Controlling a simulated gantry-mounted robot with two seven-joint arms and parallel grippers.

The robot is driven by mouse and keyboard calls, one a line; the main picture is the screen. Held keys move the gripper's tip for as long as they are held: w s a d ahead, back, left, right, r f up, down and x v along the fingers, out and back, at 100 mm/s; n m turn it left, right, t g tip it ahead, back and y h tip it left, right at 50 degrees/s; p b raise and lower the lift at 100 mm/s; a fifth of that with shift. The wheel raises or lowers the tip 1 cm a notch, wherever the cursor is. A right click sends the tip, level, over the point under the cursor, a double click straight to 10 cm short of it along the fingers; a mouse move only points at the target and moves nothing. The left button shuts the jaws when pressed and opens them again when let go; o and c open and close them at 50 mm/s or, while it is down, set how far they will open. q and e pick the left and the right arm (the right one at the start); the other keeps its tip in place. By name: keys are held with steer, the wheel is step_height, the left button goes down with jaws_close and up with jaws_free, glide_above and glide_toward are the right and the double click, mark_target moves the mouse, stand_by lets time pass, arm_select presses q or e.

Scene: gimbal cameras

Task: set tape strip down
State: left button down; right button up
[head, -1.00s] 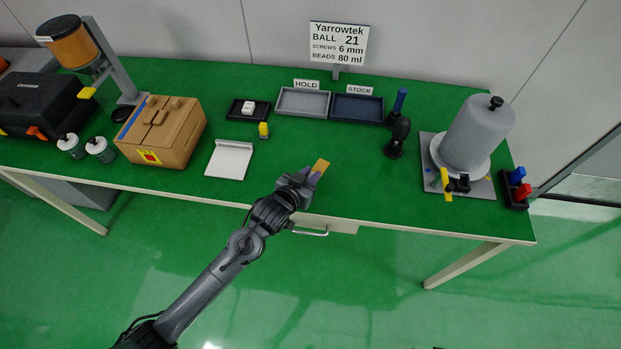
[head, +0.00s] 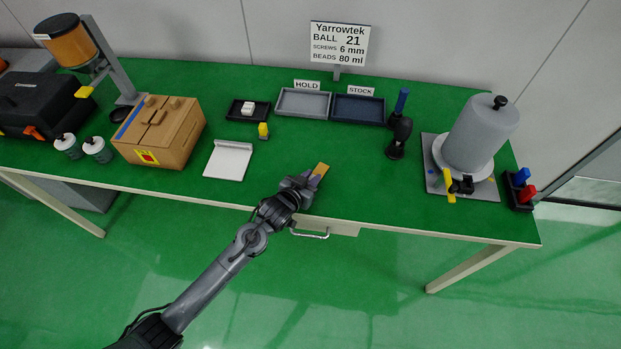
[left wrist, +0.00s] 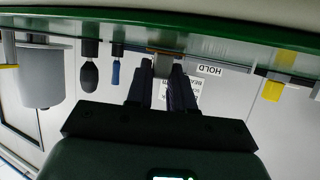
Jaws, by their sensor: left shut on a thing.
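An orange-yellow tape strip (head: 321,168) shows at the tip of my left gripper (head: 312,178) in the head view. The gripper is shut on it, near the front edge of the green bench; I cannot tell whether the strip touches the bench top. In the left wrist view, which is upside down, the two dark fingers (left wrist: 163,75) reach toward the bench, and only a thin orange edge shows near their tips. My right gripper is in neither current view.
Bare green bench top (head: 340,150) surrounds the gripper. A white pad (head: 228,162) and a wooden box (head: 160,132) lie to the left. The HOLD tray (head: 303,102) and STOCK tray (head: 358,109) stand behind. A dark bulb tool (head: 399,137) and grey canister (head: 480,135) stand right.

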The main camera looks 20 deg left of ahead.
arm_select(q)
steer(key=shift+f, duration=0.1)
steer(key=c, duration=1)
jaws_free()
arm_select(e)
steer(key=shift+d, duration=0.1)
arm_select(q)
steer(key=shift+s+r, duration=0.25)
steer(key=shift+s, duration=0.05)
arm_select(e)
step_height(320, 180, up, 3)
steer(key=p, duration=0.2)
steer(key=shift+f+p, duration=0.2)
steer(key=shift+p, duration=0.1)
arm_select(q)
steer(key=s+a+g, duration=0.1)
steer(key=s+g, duration=0.2)
steer(key=s, duration=0.8)
steer(key=s+r+g+y, duration=0.1)
steer(key=s+g, duration=0.2)
steer(key=s, duration=0.8)
steer(key=s+a+r+g, duration=0.1)
steer(key=s+g, duration=0.2)
steer(key=s, duration=0.9)
steer(key=shift+s+a+g+y, duration=0.1)
steer(key=shift+a+g+y, duration=0.2)
steer(key=shift+a, duration=0.05)
arm_select(e)
steer(key=shift+o, duration=1.3)
